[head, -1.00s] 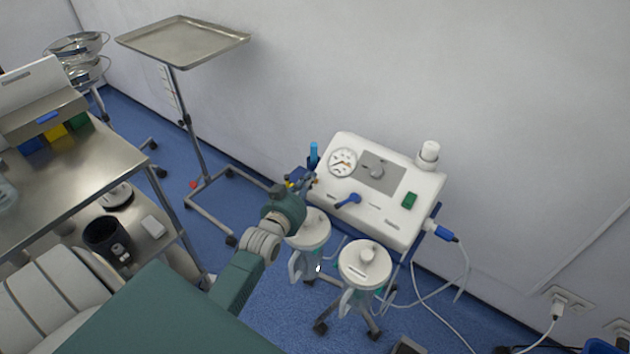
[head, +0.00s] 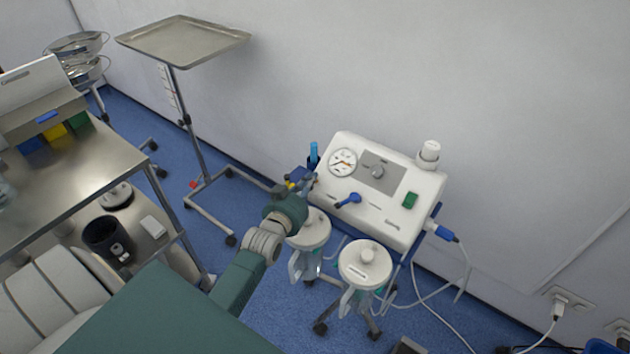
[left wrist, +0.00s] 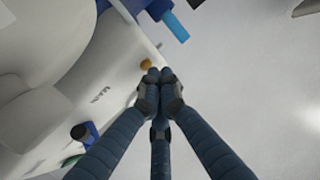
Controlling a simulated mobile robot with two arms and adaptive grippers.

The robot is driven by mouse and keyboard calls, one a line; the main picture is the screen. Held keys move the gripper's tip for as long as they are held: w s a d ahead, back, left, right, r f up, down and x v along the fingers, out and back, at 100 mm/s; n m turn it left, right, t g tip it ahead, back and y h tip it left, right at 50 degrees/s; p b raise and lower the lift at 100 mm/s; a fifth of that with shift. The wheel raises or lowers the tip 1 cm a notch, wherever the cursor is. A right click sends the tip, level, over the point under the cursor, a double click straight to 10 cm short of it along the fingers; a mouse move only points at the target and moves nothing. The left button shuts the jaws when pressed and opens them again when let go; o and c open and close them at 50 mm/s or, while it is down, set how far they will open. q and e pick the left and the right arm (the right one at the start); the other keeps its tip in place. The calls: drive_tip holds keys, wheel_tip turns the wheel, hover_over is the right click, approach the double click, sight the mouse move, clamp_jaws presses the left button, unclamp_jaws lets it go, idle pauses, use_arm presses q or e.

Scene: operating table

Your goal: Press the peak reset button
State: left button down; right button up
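The white suction machine (head: 395,215) has a round gauge, a grey dial, a blue lever (head: 348,199) and a green switch (head: 409,200) on its sloped panel. In the left wrist view, a small round orange-brown button (left wrist: 146,63) sits near the panel's edge; I cannot read its label. My left gripper (head: 311,181) is at the left edge of the machine. In the left wrist view its dark fingers are together (left wrist: 160,75), empty, with the tips just beside the button; contact cannot be told. My right gripper is not in view.
Two lidded suction jars (head: 364,264) hang in front of the machine. A blue part (head: 314,153) stands at its left side. A steel tray stand (head: 185,42) and a steel cart (head: 95,170) are to the left. Cables hang on the right.

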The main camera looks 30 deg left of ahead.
use_arm(q)
drive_tip(key=shift+w+f+b, duration=0.2)
drive_tip(key=shift+f+b, duration=0.1)
drive_tip(key=shift+f, duration=0.1)
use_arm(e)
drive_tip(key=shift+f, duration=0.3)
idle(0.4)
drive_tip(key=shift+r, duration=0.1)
use_arm(q)
drive_tip(key=shift+s+r+p, duration=0.15)
drive_tip(key=shift+r+p, duration=0.2)
drive_tip(key=shift+p, duration=0.25)
drive_tip(key=shift+s+r+p, duration=0.3)
drive_tip(key=shift+p, duration=0.1)
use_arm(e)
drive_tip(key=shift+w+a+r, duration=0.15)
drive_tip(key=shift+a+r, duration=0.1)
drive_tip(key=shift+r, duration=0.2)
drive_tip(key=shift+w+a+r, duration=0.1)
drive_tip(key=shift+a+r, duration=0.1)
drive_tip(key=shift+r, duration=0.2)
